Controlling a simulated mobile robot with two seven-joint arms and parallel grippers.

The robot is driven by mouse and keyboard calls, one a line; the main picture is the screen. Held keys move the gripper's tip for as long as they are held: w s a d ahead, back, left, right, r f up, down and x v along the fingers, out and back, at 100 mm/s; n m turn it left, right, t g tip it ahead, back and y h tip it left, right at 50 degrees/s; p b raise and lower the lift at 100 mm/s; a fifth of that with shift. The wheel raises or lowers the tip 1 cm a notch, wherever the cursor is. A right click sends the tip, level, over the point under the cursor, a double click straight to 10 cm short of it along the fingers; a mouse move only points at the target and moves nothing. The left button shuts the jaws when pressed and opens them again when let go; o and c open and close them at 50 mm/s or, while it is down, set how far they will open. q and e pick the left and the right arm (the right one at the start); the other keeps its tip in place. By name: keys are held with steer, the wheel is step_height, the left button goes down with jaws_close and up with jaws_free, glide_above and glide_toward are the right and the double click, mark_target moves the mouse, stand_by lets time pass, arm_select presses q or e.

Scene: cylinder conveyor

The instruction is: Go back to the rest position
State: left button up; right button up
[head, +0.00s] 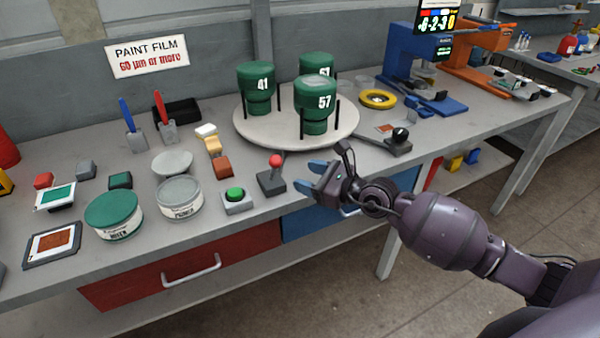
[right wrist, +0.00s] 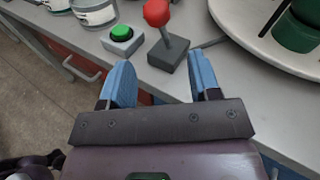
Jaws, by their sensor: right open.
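My right gripper (head: 315,178) is open and empty, with blue fingertips, at the front edge of the bench just right of a joystick with a red knob (head: 275,161). In the right wrist view, my right gripper's two blue fingers (right wrist: 162,88) are apart with nothing between them. The joystick's grey base (right wrist: 168,54) lies just beyond the fingers and looks apart from them. My left gripper is in neither view.
A round turntable (head: 345,133) carries green numbered cylinders (head: 316,103) behind the gripper. A green button box (head: 236,200), a paint tin (head: 180,198) and a green tin (head: 113,214) stand left. Blue and orange presses (head: 410,65) stand back right. Floor (head: 440,290) in front is clear.

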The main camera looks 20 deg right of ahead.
steer(key=shift+s, duration=0.1)
stand_by(0.5)
step_height(320, 180, up, 4)
steer(key=m+t, duration=0.3)
steer(key=m, duration=0.6)
steer(key=s+d+f+m+g+h, duration=0.1)
steer(key=s+f+m+g+h, duration=0.4)
steer(key=s+f+m, duration=2.1)
steer(key=s+m+h, duration=0.2)
steer(key=m+h, duration=0.2)
steer(key=m, duration=0.4)
steer(key=shift+d+m+g, duration=0.3)
steer(key=shift+m+g, duration=0.1)
